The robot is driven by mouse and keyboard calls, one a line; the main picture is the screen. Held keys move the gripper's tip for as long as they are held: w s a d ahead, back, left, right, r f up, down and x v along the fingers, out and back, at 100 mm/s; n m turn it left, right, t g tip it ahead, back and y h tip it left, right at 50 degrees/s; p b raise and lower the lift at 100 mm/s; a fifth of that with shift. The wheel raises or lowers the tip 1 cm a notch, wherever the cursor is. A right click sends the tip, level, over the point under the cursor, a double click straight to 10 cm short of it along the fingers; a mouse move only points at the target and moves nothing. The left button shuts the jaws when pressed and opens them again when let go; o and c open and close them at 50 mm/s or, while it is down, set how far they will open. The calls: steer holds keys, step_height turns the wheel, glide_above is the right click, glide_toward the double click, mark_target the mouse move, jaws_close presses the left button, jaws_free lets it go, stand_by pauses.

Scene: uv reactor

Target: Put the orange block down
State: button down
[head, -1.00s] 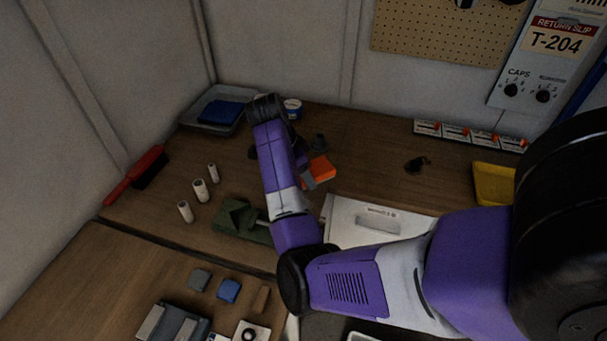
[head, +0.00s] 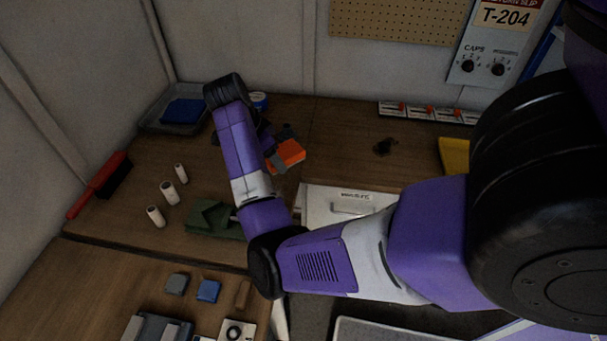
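The orange block (head: 291,152) shows in the head view at the back middle of the workbench, just right of my forearm. My gripper (head: 279,149) is at the block, with one grey finger part at its near left side and a darker part at its far side. The fingers are small, dark and partly hidden by my arm, so I cannot tell whether they grip the block or stand open around it. I also cannot tell whether the block's underside touches the bench.
A white box (head: 322,207) lies just in front of the block, and a green item (head: 208,219) to its left. A grey tray with a blue item (head: 183,111) and a blue-white tub (head: 259,100) stand behind.

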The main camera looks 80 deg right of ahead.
steer(key=w+d+b, duration=0.2)
steer(key=b, duration=0.1)
steer(key=shift+r+m, duration=0.1)
steer(key=shift+m, duration=0.2)
steer(key=d+r+b, duration=0.2)
steer(key=d+b, duration=0.1)
step_height(320, 180, up, 10)
steer(key=f+n+t+b, duration=0.15)
steer(key=n+b, duration=0.35)
steer(key=b, duration=0.7)
glide_above(331, 169)
steer(key=r, duration=0.1)
steer(key=f, duration=1.3)
steer(key=f+b, duration=0.1)
steer(key=f, duration=0.6)
steer(key=shift+w+a, duration=0.2)
steer(key=shift+a, duration=0.2)
steer(key=shift+f, duration=0.25)
